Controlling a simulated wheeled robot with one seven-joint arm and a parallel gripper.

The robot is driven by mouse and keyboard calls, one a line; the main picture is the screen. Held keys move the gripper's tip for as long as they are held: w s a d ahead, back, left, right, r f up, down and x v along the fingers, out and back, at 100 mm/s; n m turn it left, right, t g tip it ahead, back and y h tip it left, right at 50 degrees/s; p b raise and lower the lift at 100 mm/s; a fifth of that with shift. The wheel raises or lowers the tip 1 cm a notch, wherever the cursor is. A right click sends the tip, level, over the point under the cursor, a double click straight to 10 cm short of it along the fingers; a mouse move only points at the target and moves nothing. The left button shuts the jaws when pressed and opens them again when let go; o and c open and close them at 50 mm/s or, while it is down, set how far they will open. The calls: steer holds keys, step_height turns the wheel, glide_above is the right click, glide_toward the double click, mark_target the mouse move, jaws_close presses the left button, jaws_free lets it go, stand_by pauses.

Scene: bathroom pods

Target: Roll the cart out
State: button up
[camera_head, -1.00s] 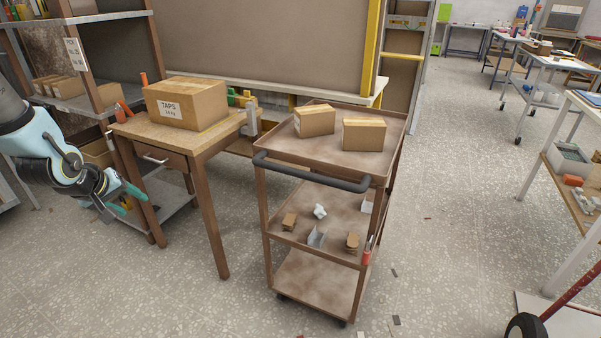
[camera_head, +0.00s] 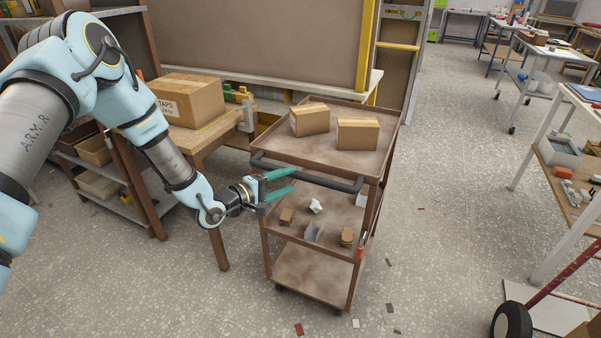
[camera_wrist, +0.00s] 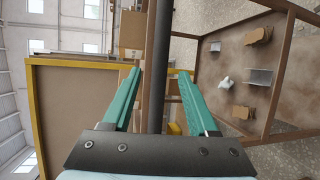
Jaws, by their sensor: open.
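The brown three-shelf cart (camera_head: 318,285) stands upright on the floor in the middle of the head view. Its dark handle bar (camera_head: 330,182) runs along the near side of the top shelf. My gripper (camera_head: 292,181) is open at the left part of the handle, with teal fingers pointing right. In the wrist view the handle (camera_wrist: 158,65) runs between the two open fingers of my gripper (camera_wrist: 160,80). I cannot tell whether either finger touches it. Two cardboard boxes, one at left (camera_head: 310,120) and one at right (camera_head: 357,133), sit on the top shelf.
A wooden table (camera_head: 221,235) with a TAPS box (camera_head: 190,101) stands close on the cart's left. Small boxes and a white item (camera_head: 316,206) lie on the middle shelf. A hand truck wheel (camera_head: 512,322) is at lower right. Floor (camera_head: 440,230) right of the cart is mostly clear.

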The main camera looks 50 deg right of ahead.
mark_target(297, 177)
steer(key=p+x, duration=0.1)
steer(key=x, duration=0.4)
steer(key=shift+d+f, duration=0.1)
steer(key=shift+d, duration=0.25)
jaws_close()
stand_by(1.2)
